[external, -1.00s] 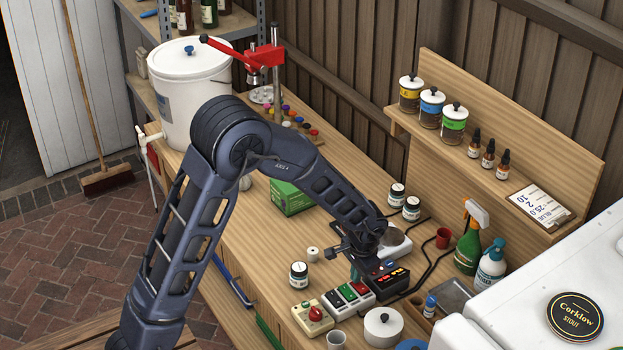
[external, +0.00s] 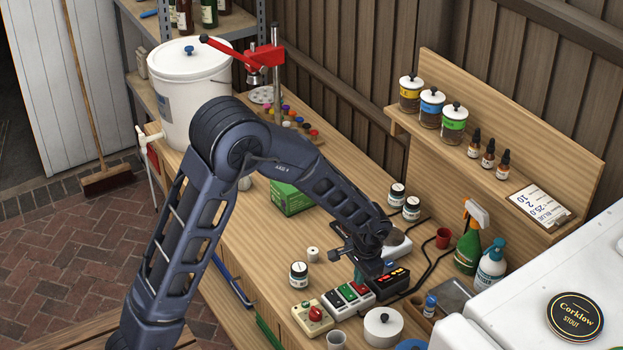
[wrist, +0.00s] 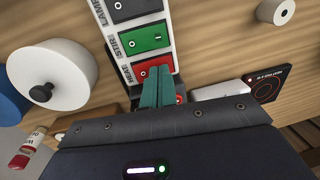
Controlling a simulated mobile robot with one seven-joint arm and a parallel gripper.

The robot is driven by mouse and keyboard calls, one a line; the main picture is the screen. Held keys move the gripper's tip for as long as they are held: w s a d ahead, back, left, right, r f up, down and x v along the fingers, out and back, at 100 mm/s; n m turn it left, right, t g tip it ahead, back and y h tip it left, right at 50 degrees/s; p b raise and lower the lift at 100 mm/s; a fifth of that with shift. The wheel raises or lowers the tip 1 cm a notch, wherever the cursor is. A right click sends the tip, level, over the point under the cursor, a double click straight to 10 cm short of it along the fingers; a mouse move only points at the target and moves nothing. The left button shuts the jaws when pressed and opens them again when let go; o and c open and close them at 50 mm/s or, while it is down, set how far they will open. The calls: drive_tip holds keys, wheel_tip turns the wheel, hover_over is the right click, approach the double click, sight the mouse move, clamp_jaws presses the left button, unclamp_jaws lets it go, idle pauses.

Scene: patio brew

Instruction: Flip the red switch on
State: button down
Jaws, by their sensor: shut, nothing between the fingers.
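A white switch strip (wrist: 173,48) stands on the wooden bench (external: 255,262), with rocker switches labelled LAMP, STIR and HEAT. The red switch (wrist: 142,75) is the HEAT one, at the end nearest my gripper. The green switch (wrist: 148,38) is beside it and a black switch (wrist: 135,8) is at the far end. My gripper (wrist: 156,84) is shut and empty. Its teal fingertips are over the red switch and cover part of it; I cannot tell whether they touch it or which way it is tipped. In the external view my gripper (external: 358,274) points down at the strip.
A box with a red knob (external: 316,314) stands left of the strip and a white lidded pot (external: 383,328) in front. A small jar (external: 299,274) and a white spool (external: 313,254) stand behind-left on open bench.

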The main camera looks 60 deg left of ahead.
drive_tip(key=shift+r, duration=0.15)
wheel_tip(320, 180, up, 14)
drive_tip(key=a, duration=0.1)
drive_tip(key=shift+a+f, duration=0.2)
drive_tip(key=shift+a, duration=0.15)
drive_tip(key=s+d+r+t, duration=0.1)
drive_tip(key=s+d+r, duration=0.1)
drive_tip(key=s+r, duration=0.55)
drive_tip(key=s+d+r+t, duration=0.15)
drive_tip(key=s+r, duration=0.35)
drive_tip(key=s, duration=0.5)
drive_tip(key=s+d+r+t+h, duration=0.1)
drive_tip(key=s+d+t, duration=0.1)
drive_tip(key=s, duration=1.6)
drive_tip(key=shift+s+d+r, duration=0.2)
drive_tip(key=shift+s+d, duration=0.15)
idle(0.3)
